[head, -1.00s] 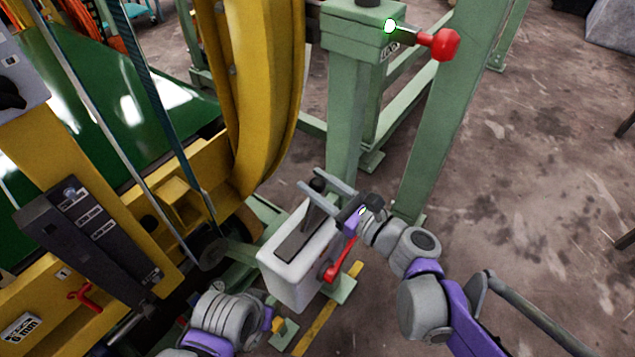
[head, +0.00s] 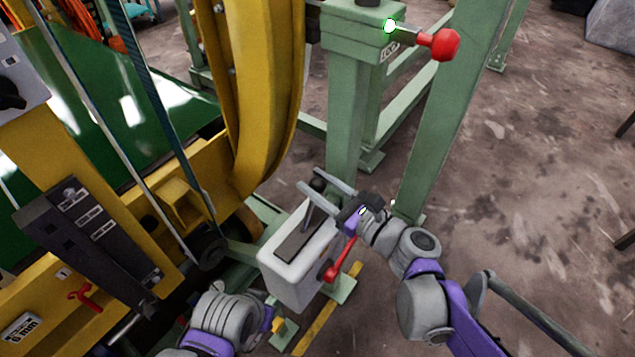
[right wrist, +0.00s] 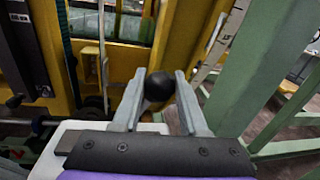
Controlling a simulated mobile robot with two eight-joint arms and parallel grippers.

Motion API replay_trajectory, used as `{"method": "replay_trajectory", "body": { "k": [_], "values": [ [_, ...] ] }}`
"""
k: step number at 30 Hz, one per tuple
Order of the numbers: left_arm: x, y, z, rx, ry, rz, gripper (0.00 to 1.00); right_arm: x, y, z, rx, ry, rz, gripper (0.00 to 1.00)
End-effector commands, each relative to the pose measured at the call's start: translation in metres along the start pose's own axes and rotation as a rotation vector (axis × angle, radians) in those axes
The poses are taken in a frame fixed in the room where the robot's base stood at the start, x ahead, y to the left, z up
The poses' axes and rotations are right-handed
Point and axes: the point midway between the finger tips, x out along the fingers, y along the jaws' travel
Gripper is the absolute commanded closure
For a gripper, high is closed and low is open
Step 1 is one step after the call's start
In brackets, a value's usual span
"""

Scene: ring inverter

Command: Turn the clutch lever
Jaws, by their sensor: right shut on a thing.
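A white box (head: 289,278) stands low at the foot of the yellow machine, with a dark slotted plate on top. A lever with a round black knob (head: 318,184) rises from this plate. My right gripper (head: 327,187) has its fingers on either side of the knob and is shut on it. The knob also shows between the two fingertips in the right wrist view (right wrist: 159,86). The lever's shaft is partly hidden by the gripper.
A red-handled lever (head: 341,261) is on the box's right side. A green frame (head: 348,120) stands behind, with a red knob (head: 439,43) at its top. The yellow machine (head: 265,100) fills the left. Open floor (head: 540,200) lies to the right.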

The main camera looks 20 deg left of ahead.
Motion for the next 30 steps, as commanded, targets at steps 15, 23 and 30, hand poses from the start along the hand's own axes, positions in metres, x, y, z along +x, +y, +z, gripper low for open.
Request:
{"method": "replay_trajectory", "body": {
  "k": [15, 23, 30],
  "values": [
    [-0.023, 0.0, -0.005, 0.0, 0.006, 0.0, 1.0, -0.004, 0.028, 0.014, -0.251, -0.032, 0.0, 1.0],
    [-0.035, 0.0, -0.009, 0.0, 0.011, 0.0, 1.0, -0.008, 0.056, 0.018, -0.492, -0.066, -0.002, 1.0],
    [-0.039, 0.0, -0.01, 0.0, 0.012, 0.0, 1.0, -0.011, 0.08, 0.016, -0.702, -0.094, -0.005, 1.0]
  ]
}}
